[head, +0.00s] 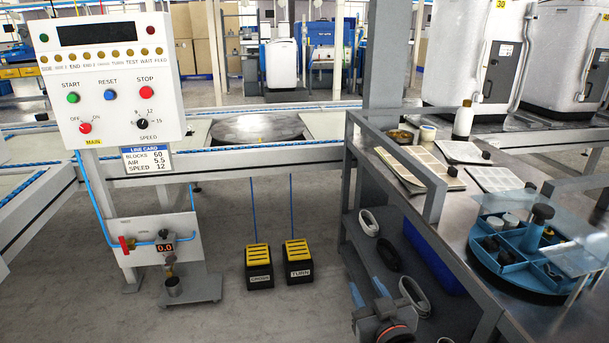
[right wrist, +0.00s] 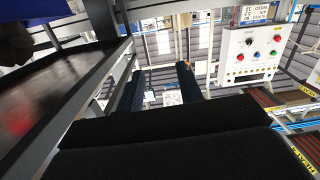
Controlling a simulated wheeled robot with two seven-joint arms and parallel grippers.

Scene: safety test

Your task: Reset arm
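A white control panel (head: 110,80) stands at the left of the head view, with a dark display and a row of amber lamps. It carries a green START button (head: 73,98), a blue RESET button (head: 110,94), a red STOP button (head: 146,93), a red MAIN switch (head: 85,128) and a black SPEED knob (head: 142,124). The panel also shows upside down in the right wrist view (right wrist: 250,55). My right gripper (head: 368,290) is low beside the bench, far from the panel. Its dark fingers (right wrist: 160,88) are apart with nothing seen between them. My left gripper is not in view.
A line card (head: 147,159) reads blocks 60, air 5.5, speed 12. Below it are a red valve handle (head: 127,245) and a gauge (head: 165,247) reading 0.0. Two yellow-topped pedals (head: 258,265) stand on the floor. A metal bench (head: 440,200) with a rail is close on the right.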

